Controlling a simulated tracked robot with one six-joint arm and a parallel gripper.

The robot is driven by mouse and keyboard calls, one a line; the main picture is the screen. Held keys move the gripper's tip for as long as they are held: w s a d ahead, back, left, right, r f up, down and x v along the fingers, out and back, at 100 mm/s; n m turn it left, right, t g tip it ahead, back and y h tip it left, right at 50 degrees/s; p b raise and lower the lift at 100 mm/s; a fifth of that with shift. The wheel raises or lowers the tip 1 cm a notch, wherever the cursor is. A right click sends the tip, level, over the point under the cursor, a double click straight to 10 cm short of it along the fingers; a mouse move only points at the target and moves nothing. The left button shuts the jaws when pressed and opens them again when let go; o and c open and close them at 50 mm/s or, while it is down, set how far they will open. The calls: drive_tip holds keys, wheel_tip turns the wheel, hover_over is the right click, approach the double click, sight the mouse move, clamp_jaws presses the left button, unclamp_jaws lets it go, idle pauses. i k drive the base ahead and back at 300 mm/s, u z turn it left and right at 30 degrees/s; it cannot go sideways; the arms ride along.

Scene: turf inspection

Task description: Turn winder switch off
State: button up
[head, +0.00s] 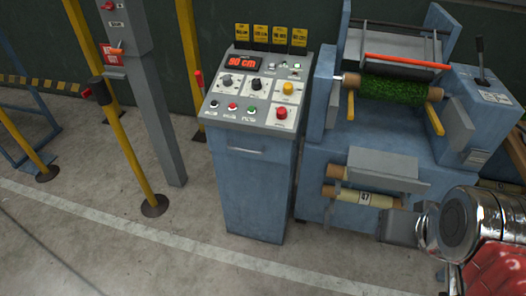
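A blue control console (252,185) stands left of the winder machine. Its sloped grey panel (237,120) carries a red display (243,63) reading about "90 cm". Below the display are a grey rotary knob (227,80) and a black rotary knob (256,84), a yellow button (288,88), a red mushroom button (282,113), and a row of small buttons. Small toggles (284,66) sit at the upper right. The labels are too small to read, so I cannot tell which control is the winder switch or its position. My silver and red arm is at the lower right; its gripper fingers are not visible.
The blue winder machine (340,160) holds a green turf roll (392,91) and a lower roll marked 47 (363,199). A lever (480,58) stands at its right. Yellow posts (130,150) and a grey column (155,110) stand left. The floor before the console is clear.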

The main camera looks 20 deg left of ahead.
sight(282, 114)
drive_tip(key=k, duration=0.65)
drive_tip(key=u, duration=0.6)
drive_tip(key=i, duration=1.55)
